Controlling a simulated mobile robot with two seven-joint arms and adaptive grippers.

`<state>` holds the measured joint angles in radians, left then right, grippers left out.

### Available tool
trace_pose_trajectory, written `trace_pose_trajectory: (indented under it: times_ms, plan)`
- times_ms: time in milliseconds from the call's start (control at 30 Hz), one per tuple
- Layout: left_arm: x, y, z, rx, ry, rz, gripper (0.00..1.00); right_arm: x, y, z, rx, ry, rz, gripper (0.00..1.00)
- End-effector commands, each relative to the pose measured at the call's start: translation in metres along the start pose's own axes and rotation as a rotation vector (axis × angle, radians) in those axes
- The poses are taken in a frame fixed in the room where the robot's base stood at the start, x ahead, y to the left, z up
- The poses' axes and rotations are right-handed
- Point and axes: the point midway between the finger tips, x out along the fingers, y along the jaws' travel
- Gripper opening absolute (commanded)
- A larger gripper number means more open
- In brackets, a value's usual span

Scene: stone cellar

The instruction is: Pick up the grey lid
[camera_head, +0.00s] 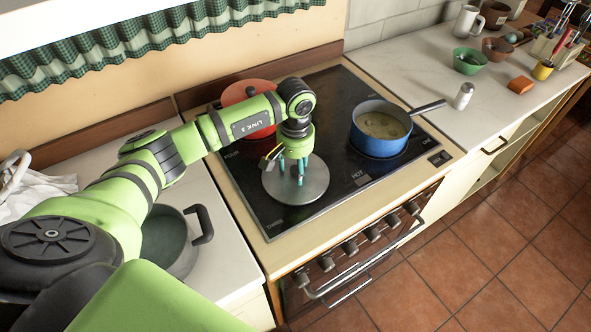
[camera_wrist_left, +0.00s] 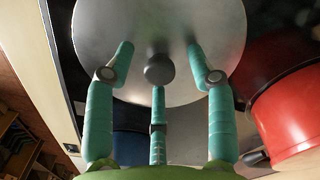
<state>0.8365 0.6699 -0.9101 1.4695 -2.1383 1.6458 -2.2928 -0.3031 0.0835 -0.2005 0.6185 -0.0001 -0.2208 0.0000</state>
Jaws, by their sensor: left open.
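The grey lid (camera_head: 313,190) lies flat on the black stovetop, at its front left. In the left wrist view the lid (camera_wrist_left: 160,22) fills the top middle, with its dark round knob (camera_wrist_left: 159,70) facing me. My left gripper (camera_head: 297,176) points down over the lid in the head view. Its teal fingers are spread open around the knob, with visible gaps between them and the knob in the wrist view (camera_wrist_left: 160,62). Whether the fingertips touch the lid's surface I cannot tell. My right gripper is not in view.
A red pot (camera_head: 247,92) stands behind my left arm. A blue pot (camera_head: 381,137) with contents and a long handle stands right of the lid on the stovetop (camera_head: 330,95). A dark pot (camera_head: 168,240) sits on the left counter. Bowls and a shaker (camera_head: 463,96) stand on the right counter.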

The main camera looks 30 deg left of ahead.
Motion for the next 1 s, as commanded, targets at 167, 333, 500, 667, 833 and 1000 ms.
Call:
trace_pose_trajectory:
  times_ms: [167,333,500,667,833,1000]
  plan:
    - [0.004,0.0,0.0,0.0,0.001,0.002,0.55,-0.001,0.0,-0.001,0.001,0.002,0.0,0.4]
    - [0.004,0.0,0.0,0.0,0.001,0.002,0.27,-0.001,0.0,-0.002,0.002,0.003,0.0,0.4]
    - [0.004,0.0,0.0,0.0,0.001,0.002,0.0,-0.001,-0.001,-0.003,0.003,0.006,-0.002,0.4]
    - [0.004,0.0,0.0,0.0,0.001,0.002,0.0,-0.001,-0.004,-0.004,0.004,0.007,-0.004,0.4]
    - [0.003,0.0,-0.001,0.0,0.002,0.002,0.0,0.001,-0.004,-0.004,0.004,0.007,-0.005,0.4]
    - [-0.008,0.001,-0.002,0.0,0.005,0.004,0.0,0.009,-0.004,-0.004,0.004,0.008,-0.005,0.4]
